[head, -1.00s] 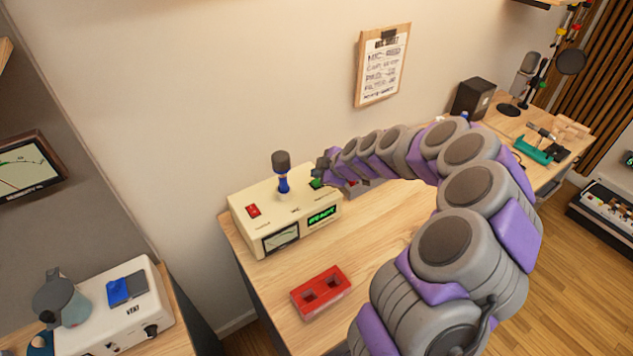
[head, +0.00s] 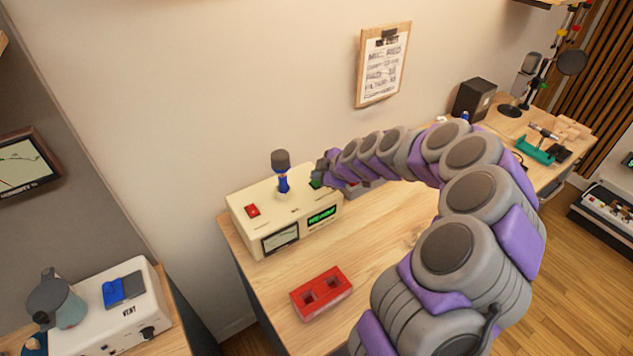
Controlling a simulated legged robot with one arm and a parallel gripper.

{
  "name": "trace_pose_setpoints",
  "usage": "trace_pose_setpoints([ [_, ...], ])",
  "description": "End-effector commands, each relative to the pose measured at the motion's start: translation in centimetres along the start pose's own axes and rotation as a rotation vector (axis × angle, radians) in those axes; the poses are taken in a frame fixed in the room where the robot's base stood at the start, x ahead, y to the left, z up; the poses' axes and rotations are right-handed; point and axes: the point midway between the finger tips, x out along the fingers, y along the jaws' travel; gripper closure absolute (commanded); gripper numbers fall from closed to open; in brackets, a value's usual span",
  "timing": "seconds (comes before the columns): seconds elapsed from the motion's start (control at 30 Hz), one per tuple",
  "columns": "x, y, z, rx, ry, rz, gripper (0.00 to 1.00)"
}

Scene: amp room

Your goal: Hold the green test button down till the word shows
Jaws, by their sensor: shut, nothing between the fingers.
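The cream tester box (head: 246,222) stands on the wooden desk. A dark-topped tube with a blue lower part (head: 282,172) stands upright in its top, with a red switch (head: 252,210) to the left. The green test button (head: 315,183) shows as a small green patch at the right of the top, partly hidden by my gripper (head: 318,180). My gripper is shut and right at the button; I cannot tell how far the button is pressed. The front display (head: 322,216) is lit with green letters, too small to read surely. A dial meter (head: 281,239) sits beside it.
A red block with two square holes (head: 321,293) lies in front of the box on the desk (head: 385,245). A clipboard (head: 383,65) hangs on the wall. A white box with a jug (head: 62,300) stands lower left. My arm crosses the right side.

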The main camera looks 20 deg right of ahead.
Motion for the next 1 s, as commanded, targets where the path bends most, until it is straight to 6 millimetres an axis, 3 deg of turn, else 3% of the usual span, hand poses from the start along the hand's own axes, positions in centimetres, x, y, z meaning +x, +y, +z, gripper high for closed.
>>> trace_pose_setpoints([
  [1.0,0.59,-0.41,0.41,0.0,0.0,0.0,1.0],
])
